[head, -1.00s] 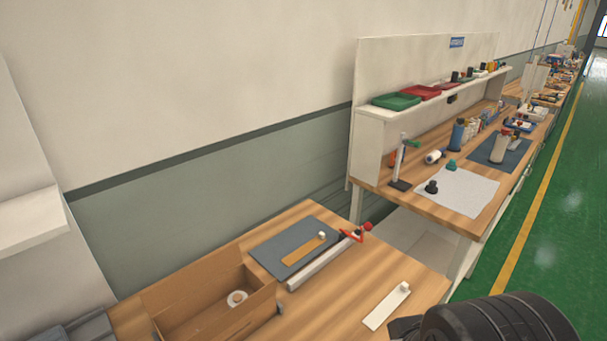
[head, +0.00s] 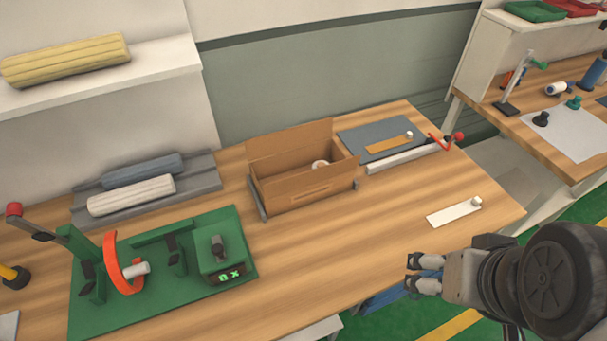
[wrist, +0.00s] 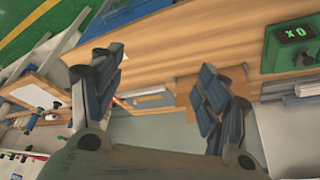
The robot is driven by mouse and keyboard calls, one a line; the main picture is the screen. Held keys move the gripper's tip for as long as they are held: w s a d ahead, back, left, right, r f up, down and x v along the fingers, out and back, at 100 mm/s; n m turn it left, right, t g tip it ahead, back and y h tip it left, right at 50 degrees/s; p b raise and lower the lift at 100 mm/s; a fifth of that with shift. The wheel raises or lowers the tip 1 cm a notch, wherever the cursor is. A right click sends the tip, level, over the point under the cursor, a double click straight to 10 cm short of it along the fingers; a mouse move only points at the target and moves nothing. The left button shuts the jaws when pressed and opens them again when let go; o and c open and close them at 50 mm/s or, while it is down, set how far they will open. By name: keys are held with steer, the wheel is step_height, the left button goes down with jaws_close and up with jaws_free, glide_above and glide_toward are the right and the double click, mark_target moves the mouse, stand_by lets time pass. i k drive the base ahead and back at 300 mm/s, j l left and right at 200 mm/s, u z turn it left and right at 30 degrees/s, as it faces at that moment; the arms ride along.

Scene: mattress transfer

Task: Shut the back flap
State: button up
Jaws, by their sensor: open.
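An open cardboard box (head: 305,190) stands on the wooden table in the head view, with a white roll (head: 320,165) inside. Its back flap (head: 290,140) stands up along the rear edge, against the wall side. A side flap (head: 347,168) sticks out at the right. My gripper (head: 425,273) is at the table's front right, well apart from the box, open and empty. In the wrist view my gripper (wrist: 160,80) shows two spread fingers. A brown cardboard part (wrist: 183,92) shows beside the right finger, partly hidden.
A green fixture (head: 165,265) with an orange ring stands at the front left. Grey and cream rolls lie on a grey tray (head: 205,187). A grey mat (head: 355,140), a rail with a red clamp (head: 400,158) and a white strip (head: 453,212) lie to the right.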

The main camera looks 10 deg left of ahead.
mark_target(279, 142)
steer(key=u, duration=0.75)
steer(key=i+u, duration=0.2)
steer(key=u, duration=0.3)
steer(key=i+u, duration=0.25)
steer(key=u, duration=0.2)
